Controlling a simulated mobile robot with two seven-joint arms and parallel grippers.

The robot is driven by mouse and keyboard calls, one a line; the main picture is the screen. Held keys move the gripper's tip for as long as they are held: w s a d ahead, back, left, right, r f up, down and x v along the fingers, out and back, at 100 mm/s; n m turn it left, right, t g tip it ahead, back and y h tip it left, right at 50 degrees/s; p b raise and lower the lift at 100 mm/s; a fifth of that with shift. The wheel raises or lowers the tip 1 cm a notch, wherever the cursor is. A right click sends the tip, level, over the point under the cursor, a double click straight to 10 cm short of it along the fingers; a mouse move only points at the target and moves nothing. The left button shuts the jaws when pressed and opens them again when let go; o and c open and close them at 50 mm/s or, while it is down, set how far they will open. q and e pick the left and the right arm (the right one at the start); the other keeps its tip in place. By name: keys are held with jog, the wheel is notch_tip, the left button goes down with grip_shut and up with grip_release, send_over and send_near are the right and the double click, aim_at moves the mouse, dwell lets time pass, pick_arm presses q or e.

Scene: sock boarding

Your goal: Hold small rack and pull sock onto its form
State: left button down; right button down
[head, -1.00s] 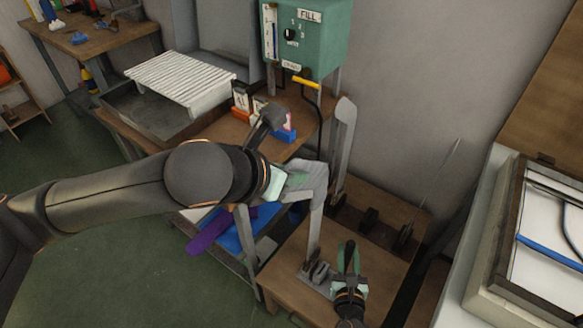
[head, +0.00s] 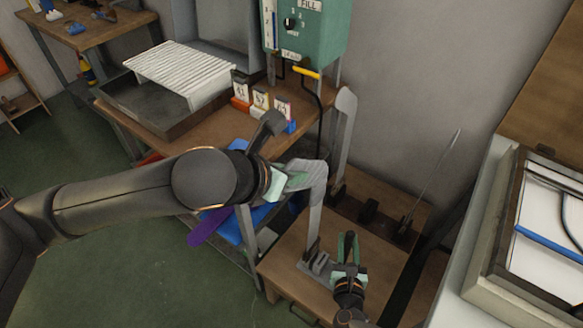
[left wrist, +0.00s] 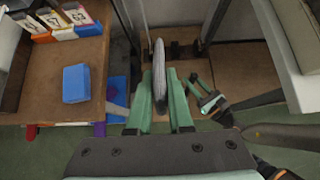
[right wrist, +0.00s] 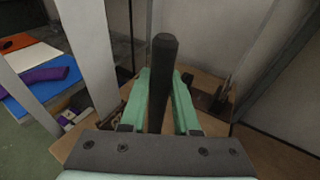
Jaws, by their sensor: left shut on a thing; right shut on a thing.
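The small rack (head: 318,264) is a grey metal base on the low wooden table. A flat upright form (head: 315,222) rises from it and bends left at its top. The grey sock (head: 317,174) appears to be on that upper part; its exact edge is hard to tell. My left gripper (head: 292,180) is shut on the grey sock's end, which stands edge-on between its fingers in the left wrist view (left wrist: 159,75). My right gripper (head: 348,248) is beside the rack base, shut on a dark upright post (right wrist: 162,75), seemingly the rack's handle.
A taller grey form (head: 343,135) stands behind on the low table (head: 285,262). A bench to the left holds numbered boxes (head: 260,100) and a slatted white rack (head: 180,72). A purple sock (head: 208,227) lies on a shelf below. A framed white case (head: 500,235) stands right.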

pick_arm(q)
jog(key=shift+f, duration=0.4)
jog(key=c, duration=0.7)
grip_release()
jog(key=shift+c, duration=0.2)
jog(key=v, duration=0.7)
jog(key=shift+r, duration=0.15)
jog(key=shift+s+a, duration=0.15)
pick_arm(e)
jog(key=c, duration=0.6)
grip_release()
jog(key=shift+o, duration=0.2)
